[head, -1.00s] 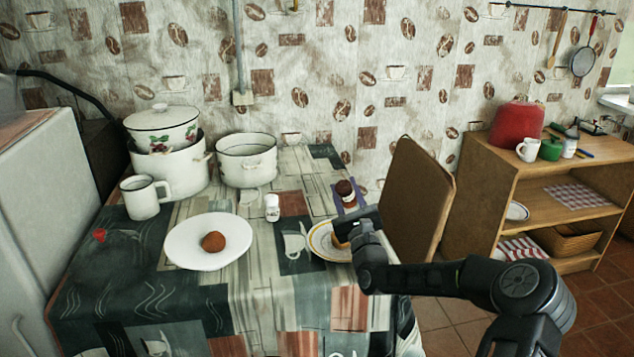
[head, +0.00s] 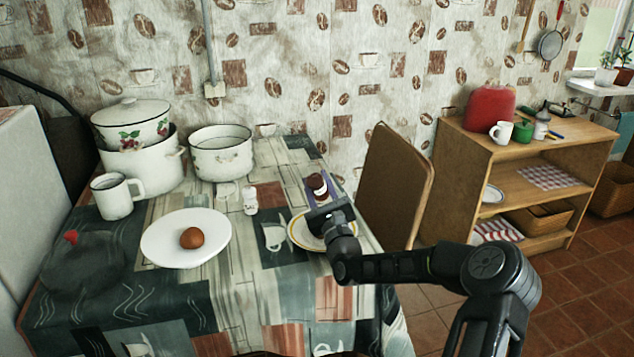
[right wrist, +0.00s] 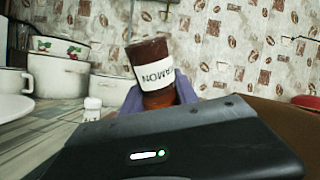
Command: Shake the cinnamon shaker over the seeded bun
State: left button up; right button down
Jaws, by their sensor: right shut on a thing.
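The cinnamon shaker (head: 318,186), dark with a white label, is between the purple fingers of my right gripper (head: 315,190). The gripper is shut on it. In the right wrist view the shaker (right wrist: 151,68) is tilted and its label lettering is upside down. It is held beyond a yellow-rimmed plate (head: 297,238), which my right wrist partly covers. Anything at the middle of that plate is hidden now. A smooth brown round thing (head: 192,238) lies on a white plate (head: 160,242) to the left; I cannot make out seeds on it. My left gripper is not in view.
A small white shaker (head: 250,201) stands between the plates. A white mug (head: 117,198), a pot (head: 221,155) and stacked lidded pots (head: 138,165) stand at the back left. A chair (head: 395,185) stands right of the table.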

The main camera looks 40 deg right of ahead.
aim_at(317, 198)
jog(key=shift+f+b, duration=0.95)
jog(key=shift+f, duration=1.05)
notch_tip(317, 198, up, 5)
notch_tip(317, 198, down, 5)
jog(key=shift+a+f, duration=0.1)
jog(key=shift+f, duration=0.05)
jog(key=shift+d, duration=0.2)
jog(key=shift+a+r, duration=0.15)
jog(key=shift+r, duration=0.05)
jog(key=shift+f, duration=0.1)
